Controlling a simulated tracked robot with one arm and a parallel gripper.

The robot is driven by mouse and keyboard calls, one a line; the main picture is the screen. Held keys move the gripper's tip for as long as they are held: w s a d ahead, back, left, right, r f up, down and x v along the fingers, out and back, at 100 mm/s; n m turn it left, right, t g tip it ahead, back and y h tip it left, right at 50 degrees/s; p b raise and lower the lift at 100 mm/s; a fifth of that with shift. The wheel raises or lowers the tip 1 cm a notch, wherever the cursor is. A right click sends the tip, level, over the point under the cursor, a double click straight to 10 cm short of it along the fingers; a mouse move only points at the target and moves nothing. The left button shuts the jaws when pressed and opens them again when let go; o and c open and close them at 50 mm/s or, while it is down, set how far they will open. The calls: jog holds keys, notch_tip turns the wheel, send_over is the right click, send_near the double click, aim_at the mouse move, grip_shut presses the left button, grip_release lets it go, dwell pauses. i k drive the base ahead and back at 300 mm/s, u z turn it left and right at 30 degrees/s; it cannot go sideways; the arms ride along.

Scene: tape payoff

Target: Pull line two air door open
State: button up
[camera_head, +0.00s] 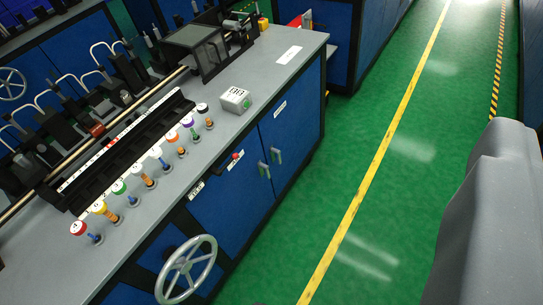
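Two blue cabinet doors are set in the front of the grey-topped bench, the left door (226,203) and the right door (295,128). Both look shut. Each has a small upright handle near their shared edge, a left handle (263,169) and a right handle (276,156). Small white labels sit above the doors, one over the left (196,190) and one over the right (280,109); their text is too small to read, so I cannot tell which is the line two air door. My gripper's fingers do not show. A grey part of my own body fills the right edge.
A grey handwheel (187,270) juts from the bench front, left of the doors. A red button (236,156) sits above the left door. Several colour-capped knobs and a small white box (235,100) stand on the benchtop (262,75). The green floor (385,190) is clear, with a yellow line (380,152).

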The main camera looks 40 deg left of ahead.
aim_at(231, 206)
jog(key=u, duration=0.5)
jog(key=i, duration=1.1)
jog(key=u, duration=0.65)
jog(key=k, duration=0.85)
jog(key=u, duration=0.2)
jog(key=i, duration=0.9)
jog(key=z, duration=0.1)
